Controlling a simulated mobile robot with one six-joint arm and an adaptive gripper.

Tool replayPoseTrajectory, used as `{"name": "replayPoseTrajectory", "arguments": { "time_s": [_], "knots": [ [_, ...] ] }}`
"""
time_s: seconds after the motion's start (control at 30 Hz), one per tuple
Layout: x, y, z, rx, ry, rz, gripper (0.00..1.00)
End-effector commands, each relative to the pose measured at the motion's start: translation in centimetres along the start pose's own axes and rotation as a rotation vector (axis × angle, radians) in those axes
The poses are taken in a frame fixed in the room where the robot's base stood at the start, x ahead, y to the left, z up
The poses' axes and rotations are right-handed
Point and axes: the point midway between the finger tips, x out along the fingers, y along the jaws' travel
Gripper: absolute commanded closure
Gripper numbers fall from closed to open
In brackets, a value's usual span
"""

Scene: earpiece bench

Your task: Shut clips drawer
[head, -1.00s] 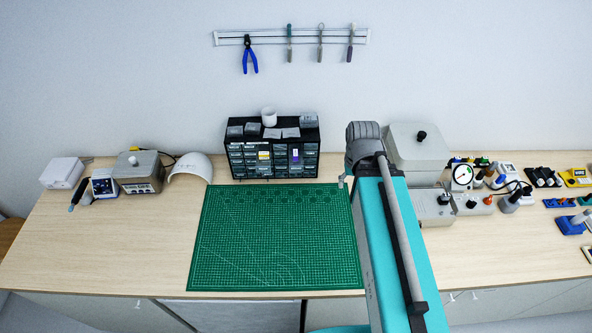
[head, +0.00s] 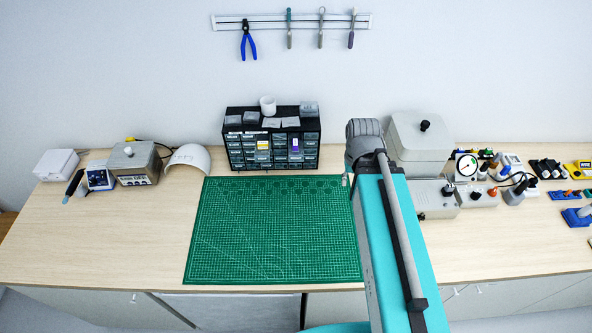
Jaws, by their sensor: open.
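The black drawer cabinet (head: 228,158) with several small clear-fronted drawers stands at the back of the bench, against the wall. One drawer front bears a yellow label (head: 264,145) and another a purple one (head: 295,144). The drawer labels are too small to read, so I cannot tell which is the clips drawer or how far it stands out. My gripper (head: 346,180) shows only as a small grey tip left of my teal arm, to the right of the cabinet and apart from it. It is open; most of it is hidden behind the arm.
A green cutting mat (head: 275,230) lies bare in front of the cabinet. A white cup (head: 268,106) and small boxes sit on the cabinet. A large grey lidded box (head: 418,138) stands right of my arm, with gauges and tools beyond. A grey control unit (head: 137,163) stands at left.

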Motion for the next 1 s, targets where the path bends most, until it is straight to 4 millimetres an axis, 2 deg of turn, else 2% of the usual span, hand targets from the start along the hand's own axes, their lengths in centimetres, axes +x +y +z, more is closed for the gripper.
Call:
{"name": "replayPoseTrajectory", "arguments": {
  "time_s": [0.03,0.6,0.8,1.0],
  "knots": [
    [1.9,0.0,0.0,0.0,0.0,0.0,0.57],
    [12.8,-0.1,0.0,-0.001,0.0,0.0,0.57],
    [14.9,-0.1,0.0,-0.001,0.0,0.0,0.57],
    [15.5,-0.1,0.0,-0.001,0.0,0.0,0.57]
  ]
}}
